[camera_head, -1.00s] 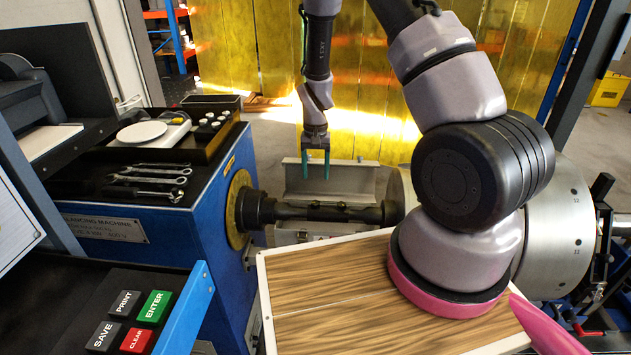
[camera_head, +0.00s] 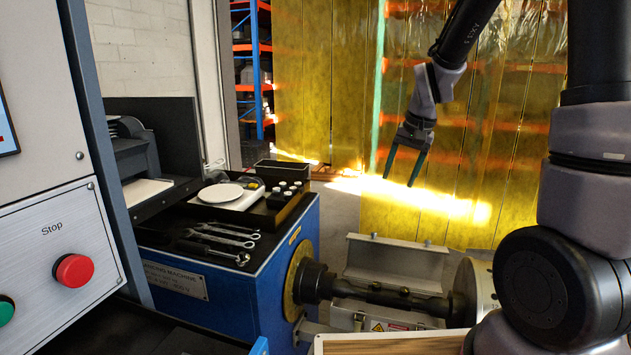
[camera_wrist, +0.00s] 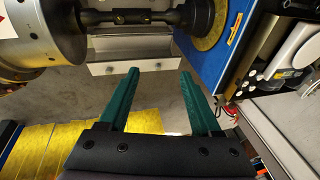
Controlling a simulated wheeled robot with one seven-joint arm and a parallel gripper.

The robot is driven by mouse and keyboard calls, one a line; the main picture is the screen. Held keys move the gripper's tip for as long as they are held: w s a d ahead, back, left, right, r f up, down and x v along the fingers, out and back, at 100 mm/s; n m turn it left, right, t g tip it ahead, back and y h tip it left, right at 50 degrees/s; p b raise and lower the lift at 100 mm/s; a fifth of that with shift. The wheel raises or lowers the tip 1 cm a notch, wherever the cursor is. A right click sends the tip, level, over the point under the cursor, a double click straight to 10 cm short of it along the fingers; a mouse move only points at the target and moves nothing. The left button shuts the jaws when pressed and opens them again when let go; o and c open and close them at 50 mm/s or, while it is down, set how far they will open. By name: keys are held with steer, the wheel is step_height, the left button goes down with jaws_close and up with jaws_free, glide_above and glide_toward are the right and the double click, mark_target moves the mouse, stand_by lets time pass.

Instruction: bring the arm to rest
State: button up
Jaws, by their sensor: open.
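My gripper (camera_head: 405,168) hangs in the air in the head view, in front of the yellow curtain and above and behind the rotor shaft (camera_head: 385,294). Its two green fingers are apart with nothing between them. In the wrist view the open gripper (camera_wrist: 160,85) points toward the shaft (camera_wrist: 135,17) and an open grey metal box (camera_wrist: 135,50), with clear space around the fingers. My arm is bent, its upper links at the right of the head view.
The blue balancing machine (camera_head: 228,300) carries wrenches (camera_head: 222,236), a scale with a white plate (camera_head: 222,193) and small weights (camera_head: 284,189). A control panel with a red stop button (camera_head: 73,270) stands at left. A yellow strip curtain (camera_head: 330,90) hangs behind.

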steer(key=s+d+r+t, duration=0.3)
steer(key=s+r+t, duration=0.1)
steer(key=s+r, duration=1.3)
steer(key=shift+s+d, duration=0.2)
steer(key=shift+s, duration=0.8)
